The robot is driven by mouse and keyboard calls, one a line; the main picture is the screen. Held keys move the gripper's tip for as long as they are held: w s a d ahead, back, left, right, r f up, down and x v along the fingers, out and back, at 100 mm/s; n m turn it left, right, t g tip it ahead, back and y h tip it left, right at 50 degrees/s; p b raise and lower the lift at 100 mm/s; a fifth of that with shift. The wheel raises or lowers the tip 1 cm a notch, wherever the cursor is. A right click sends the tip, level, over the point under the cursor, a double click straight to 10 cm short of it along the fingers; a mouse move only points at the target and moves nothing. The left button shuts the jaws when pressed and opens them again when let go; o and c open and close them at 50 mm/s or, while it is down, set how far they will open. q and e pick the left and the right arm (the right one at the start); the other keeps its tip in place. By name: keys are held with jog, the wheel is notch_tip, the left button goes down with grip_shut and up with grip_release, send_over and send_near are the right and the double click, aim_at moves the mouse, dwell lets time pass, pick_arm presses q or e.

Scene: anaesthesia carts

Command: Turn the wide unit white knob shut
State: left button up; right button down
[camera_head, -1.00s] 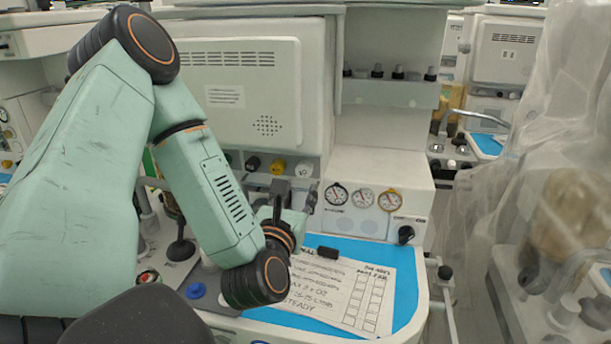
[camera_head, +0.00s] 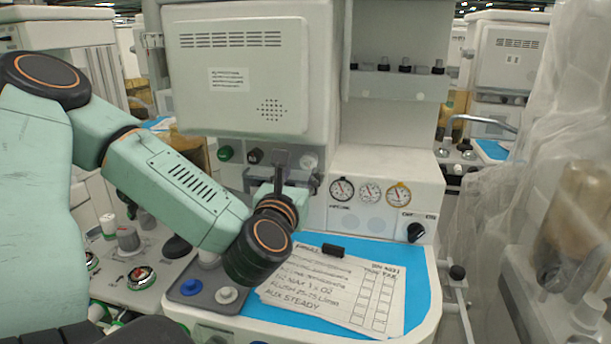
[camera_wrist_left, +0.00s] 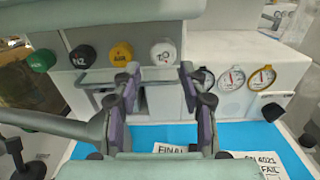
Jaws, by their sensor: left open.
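The white knob (camera_head: 309,161) sits at the right end of a row of knobs under the unit's grey monitor housing. In the left wrist view the white knob (camera_wrist_left: 163,51) shows beyond my fingertips, roughly centred between them. My left gripper (camera_head: 292,174) is open, in front of the knob row. In the left wrist view its two fingers (camera_wrist_left: 159,80) stand apart with nothing between them, and no contact with the knob shows. In the head view the gripper hides the yellow knob (camera_wrist_left: 121,54). My right gripper is not in view.
A green knob (camera_head: 226,153) and a black knob (camera_head: 255,156) are to the left of the white one. Gauges (camera_head: 370,192) and a black dial (camera_head: 415,232) are to the right. Below lies a blue worktop (camera_head: 419,290) with a paper checklist (camera_head: 340,290). A draped unit stands far right.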

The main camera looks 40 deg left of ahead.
aim_at(307, 164)
pick_arm(q)
jog(key=shift+w+d, duration=0.15)
jog(key=shift+w, duration=0.05)
jog(key=x, duration=0.4)
jog(key=shift+b, duration=0.4)
jog(key=shift+w+a, duration=0.3)
jog(key=shift+w, duration=0.2)
jog(key=shift+r, duration=0.1)
jog(key=c, duration=0.9)
